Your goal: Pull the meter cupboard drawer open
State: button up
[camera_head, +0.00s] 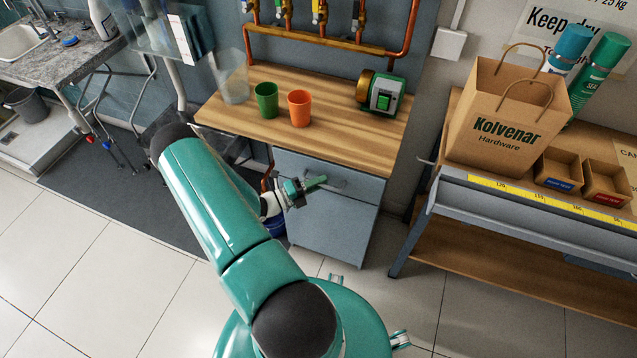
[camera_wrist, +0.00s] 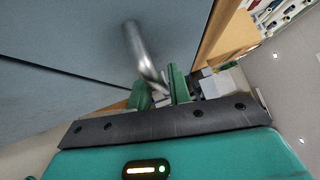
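The meter cupboard (camera_head: 330,228) is a grey-blue cabinet under a wooden worktop. Its top drawer (camera_head: 352,186) looks shut, flush with the front below it. The drawer's metal bar handle (camera_wrist: 135,45) crosses the wrist view, and its near end reaches in between the fingers. My gripper (camera_head: 316,184) is in front of the drawer at handle height, with its green fingers apart in the wrist view (camera_wrist: 161,92). The fingers lie on either side of the handle's end; whether they touch it I cannot tell.
Green (camera_head: 266,100) and orange (camera_head: 300,108) cups, a clear container (camera_head: 232,78) and a green pump (camera_head: 382,95) stand on the worktop (camera_head: 335,128). A workbench (camera_head: 480,195) with a paper bag (camera_head: 505,118) is at the right.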

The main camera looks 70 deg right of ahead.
grip_shut()
jog(key=w+a, duration=0.2)
jog(key=a, duration=1.9)
grip_release()
